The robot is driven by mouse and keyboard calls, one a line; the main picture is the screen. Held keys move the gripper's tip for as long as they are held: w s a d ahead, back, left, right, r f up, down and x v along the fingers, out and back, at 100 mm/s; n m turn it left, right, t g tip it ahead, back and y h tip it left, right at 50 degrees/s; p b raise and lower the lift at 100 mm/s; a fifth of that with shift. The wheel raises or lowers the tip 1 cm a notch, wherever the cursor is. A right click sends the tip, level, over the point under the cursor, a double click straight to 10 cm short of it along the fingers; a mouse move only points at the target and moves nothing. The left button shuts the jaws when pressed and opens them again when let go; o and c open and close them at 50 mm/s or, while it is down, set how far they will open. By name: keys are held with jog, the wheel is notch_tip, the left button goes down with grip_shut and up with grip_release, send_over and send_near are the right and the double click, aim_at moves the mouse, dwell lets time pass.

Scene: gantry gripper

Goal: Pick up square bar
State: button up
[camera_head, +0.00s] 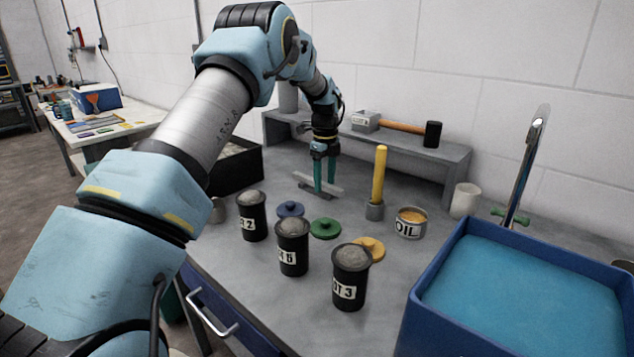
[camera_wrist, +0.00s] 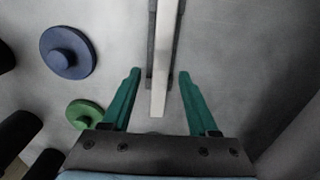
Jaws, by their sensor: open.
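The square bar is a long, light grey bar (camera_head: 304,178) lying on the grey workbench below my gripper. In the wrist view the bar (camera_wrist: 162,55) runs from the top edge down between my fingers, with darker strips along its sides. My gripper (camera_head: 324,189) has green fingers, points down and is at the bar. In the wrist view my gripper (camera_wrist: 160,74) is open, with one finger on each side of the bar and a visible gap on both sides. I cannot tell the exact height of the fingertips above the bench.
Several black canisters (camera_head: 293,250) stand in front, near blue (camera_head: 290,209), green (camera_head: 325,228) and yellow (camera_head: 370,247) lids. A yellow-handled tool (camera_head: 379,175) stands upright to the right, near an oil tin (camera_head: 410,223). A raised shelf (camera_head: 400,148) with a mallet (camera_head: 400,128) stands behind.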

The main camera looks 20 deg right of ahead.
jog(key=shift+c, duration=0.2)
grip_shut()
dwell(0.4)
